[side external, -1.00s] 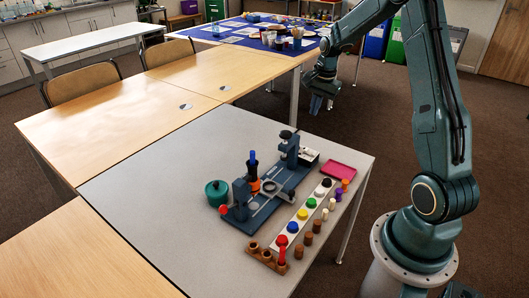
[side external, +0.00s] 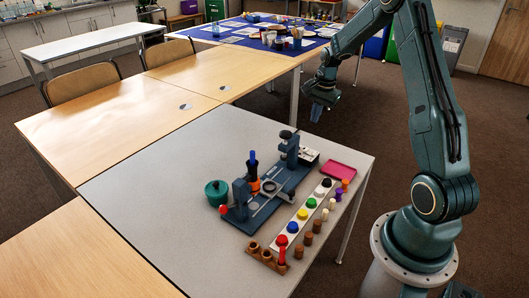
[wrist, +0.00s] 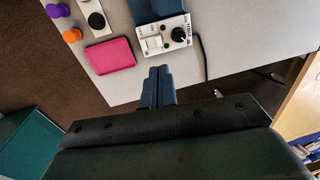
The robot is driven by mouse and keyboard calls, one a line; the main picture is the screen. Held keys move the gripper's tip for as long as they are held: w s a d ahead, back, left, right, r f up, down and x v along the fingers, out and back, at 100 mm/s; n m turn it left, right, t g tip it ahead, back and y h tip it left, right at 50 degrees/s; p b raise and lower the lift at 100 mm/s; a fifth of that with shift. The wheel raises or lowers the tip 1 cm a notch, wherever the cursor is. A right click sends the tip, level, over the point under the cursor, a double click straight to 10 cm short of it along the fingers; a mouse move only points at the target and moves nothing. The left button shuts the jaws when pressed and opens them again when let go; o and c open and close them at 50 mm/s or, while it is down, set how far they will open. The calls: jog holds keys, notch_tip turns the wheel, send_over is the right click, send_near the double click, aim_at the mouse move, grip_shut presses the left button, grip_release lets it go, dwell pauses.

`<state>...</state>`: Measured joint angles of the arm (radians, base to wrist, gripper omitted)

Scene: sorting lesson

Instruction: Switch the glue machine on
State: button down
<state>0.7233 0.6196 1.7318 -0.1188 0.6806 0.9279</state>
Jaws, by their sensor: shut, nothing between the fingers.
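The glue machine is a dark blue bench device (side external: 270,195) on the grey table in the side view. At its far end is a small white control box (side external: 308,157). In the wrist view this control box (wrist: 165,38) carries a black round knob and a white rocker switch (wrist: 154,43); I cannot tell the switch's position. My gripper (side external: 317,112) is in the air beyond the table's far edge. In the wrist view its fingers (wrist: 158,72) are together and empty, below the control box in the picture and apart from it.
A pink tray (side external: 338,170) lies beside the control box. A white strip (side external: 297,222) with coloured knobs and several small pegs runs along the table's right side. A green pot (side external: 217,192) stands left of the machine. A black cable (wrist: 203,58) runs beside the box.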

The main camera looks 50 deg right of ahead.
aim_at(307, 149)
jog(key=f, duration=0.4)
jog(key=w+f, duration=0.1)
jog(key=f, duration=0.7)
jog(key=shift+w, duration=0.35)
jog(key=shift+f, duration=0.1)
jog(key=shift+w+f+g, duration=0.2)
jog(key=shift+f+g, duration=0.05)
jog(key=shift+g, duration=0.05)
jog(key=shift+s, duration=0.1)
jog(key=shift+s+r, duration=0.1)
jog(key=shift+s, duration=0.15)
jog(key=shift+s+r, duration=0.15)
jog(key=shift+s, duration=0.35)
jog(key=shift+r, duration=0.15)
